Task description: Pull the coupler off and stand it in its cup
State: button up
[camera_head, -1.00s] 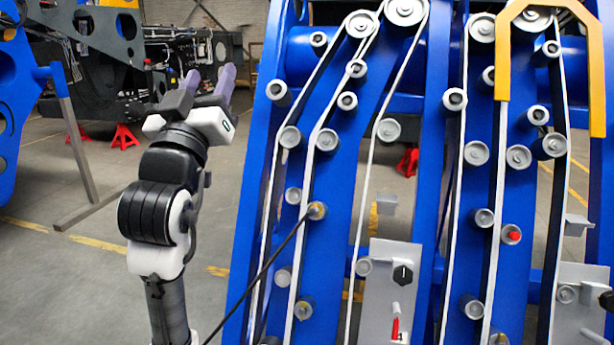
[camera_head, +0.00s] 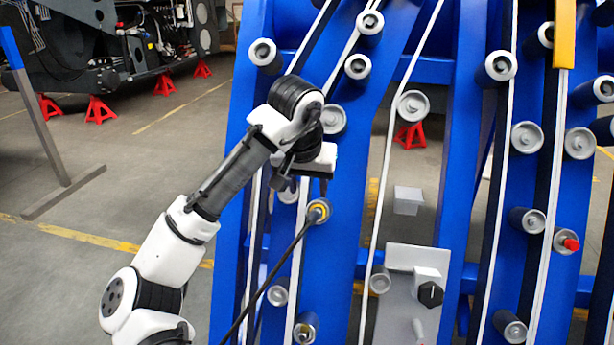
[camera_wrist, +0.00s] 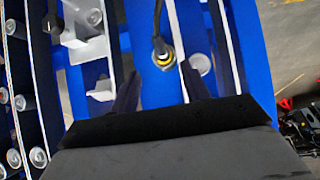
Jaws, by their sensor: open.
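In the head view my wrist is just above the coupler and hides most of the fingers. A small grey box-like holder (camera_head: 408,200) stands right of the coupler; I cannot tell whether it is the cup.
A grey panel with a black knob (camera_head: 431,293) is at lower right. Several grey rollers (camera_head: 411,105) and white belts surround the coupler. A red-tipped fitting (camera_head: 569,243) is at far right. The black hose (camera_head: 268,283) runs down left.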

aim_at(312, 215)
jog(key=p+x, duration=0.1)
jog(key=x, duration=1.2)
jog(key=shift+d+f, duration=0.1)
jog(key=shift+f, duration=0.15)
jog(key=shift+c, duration=0.3)
jog(key=shift+s+r, duration=0.1)
grip_shut()
